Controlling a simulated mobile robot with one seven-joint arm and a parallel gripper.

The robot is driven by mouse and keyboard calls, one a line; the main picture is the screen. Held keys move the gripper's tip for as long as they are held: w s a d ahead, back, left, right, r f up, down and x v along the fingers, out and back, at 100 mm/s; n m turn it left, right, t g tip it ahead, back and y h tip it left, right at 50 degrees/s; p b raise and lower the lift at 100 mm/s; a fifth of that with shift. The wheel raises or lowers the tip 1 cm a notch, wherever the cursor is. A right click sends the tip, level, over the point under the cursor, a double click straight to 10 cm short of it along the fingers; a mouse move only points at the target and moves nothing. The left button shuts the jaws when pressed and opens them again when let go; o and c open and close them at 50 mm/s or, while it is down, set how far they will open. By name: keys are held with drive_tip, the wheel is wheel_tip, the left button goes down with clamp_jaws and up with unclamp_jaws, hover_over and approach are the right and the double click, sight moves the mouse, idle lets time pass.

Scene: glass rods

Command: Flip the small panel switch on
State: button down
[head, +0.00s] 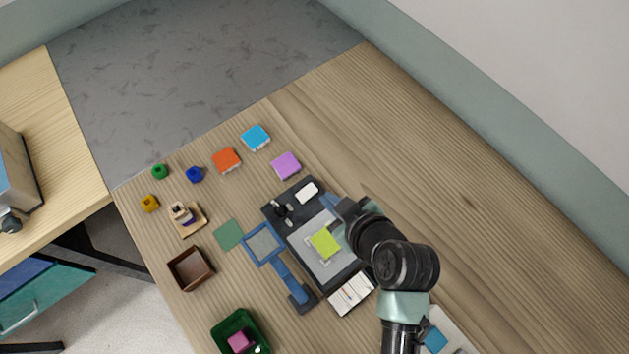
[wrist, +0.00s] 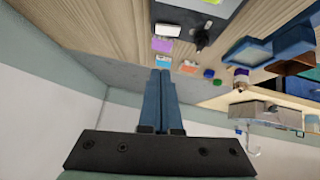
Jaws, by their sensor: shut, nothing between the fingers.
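A dark panel (head: 270,209) lies on the wooden table near the middle of the head view. It carries a white raised piece (head: 307,191) and a small black lever-like part (head: 280,210); I cannot tell which is the switch or how it is set. The wrist view shows the white piece (wrist: 167,30) and the black part (wrist: 201,38) near the top. My gripper (wrist: 160,72) is shut and empty, its blue fingers side by side. In the wrist view the fingertips appear below the panel in the picture, apart from it.
A lime block (head: 325,243) lies on the grey plate beside the panel. Purple (head: 286,165), orange (head: 227,159) and blue (head: 255,137) blocks lie beyond. A blue-framed object (head: 264,243), a brown box (head: 190,268) and a green bin (head: 222,328) stand left.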

drive_tip(key=shift+w+f, duration=0.1)
drive_tip(key=p, duration=0.2)
hover_over(308, 185)
drive_tip(key=s, duration=0.3)
drive_tip(key=f, duration=0.6)
drive_tip(key=shift+d+f, duration=0.3)
drive_tip(key=shift+f, duration=0.1)
drive_tip(key=f, duration=0.3)
drive_tip(key=shift+w+d, duration=0.1)
drive_tip(key=shift+d, duration=0.2)
drive_tip(key=shift+d+f, duration=0.1)
drive_tip(key=shift+f, duration=0.35)
